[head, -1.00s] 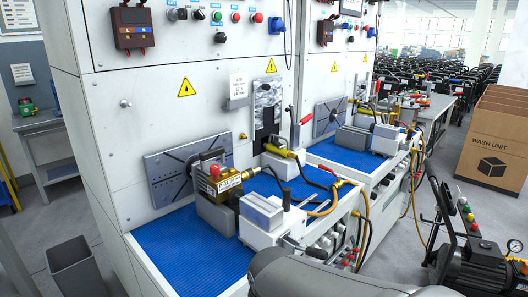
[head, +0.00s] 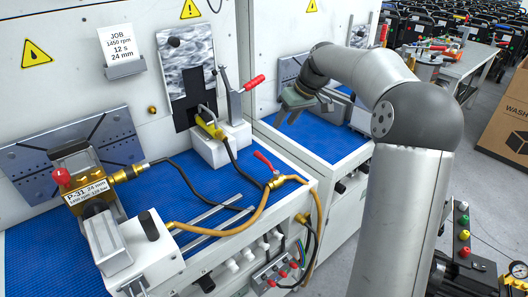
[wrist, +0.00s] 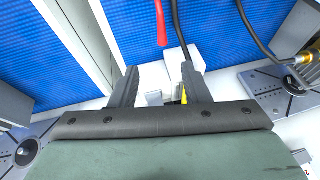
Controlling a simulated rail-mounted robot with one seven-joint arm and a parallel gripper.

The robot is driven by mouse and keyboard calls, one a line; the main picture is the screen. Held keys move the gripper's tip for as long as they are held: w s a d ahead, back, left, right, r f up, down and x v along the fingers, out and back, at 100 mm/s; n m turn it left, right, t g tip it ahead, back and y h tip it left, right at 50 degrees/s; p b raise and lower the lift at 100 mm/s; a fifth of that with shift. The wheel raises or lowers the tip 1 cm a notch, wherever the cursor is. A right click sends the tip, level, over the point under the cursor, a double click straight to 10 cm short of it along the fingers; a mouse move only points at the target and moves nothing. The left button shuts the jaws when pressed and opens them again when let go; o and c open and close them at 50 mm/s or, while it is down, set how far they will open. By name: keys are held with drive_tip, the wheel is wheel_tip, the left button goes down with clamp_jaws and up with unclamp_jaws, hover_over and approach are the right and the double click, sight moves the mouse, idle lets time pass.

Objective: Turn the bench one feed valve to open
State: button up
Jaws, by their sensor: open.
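A red lever valve (head: 266,162) sits on brass fittings with a tan hose, at the front right edge of the near bench's blue mat (head: 190,185). The lever slants up and to the left. I take it for the bench one feed valve; no label on it is readable. My gripper (head: 290,112) is open and empty, in the air right of and beyond the valve, apart from it. In the wrist view my two fingers (wrist: 157,85) are spread apart. A red handle (wrist: 162,22) shows above them there; I cannot tell which handle it is.
A clamp with a red handle (head: 253,82) stands on a white block (head: 220,145) left of my gripper. A brass pump (head: 88,185) sits in a fixture at the left. A job card (head: 122,45) hangs on the panel. The mat between pump and valve carries hoses and rails.

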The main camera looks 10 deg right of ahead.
sight(262, 155)
drive_tip(key=p+x, duration=0.1)
drive_tip(key=x, duration=1.5)
drive_tip(key=shift+s+a+f, duration=0.1)
drive_tip(key=shift+a, duration=0.15)
clamp_jaws()
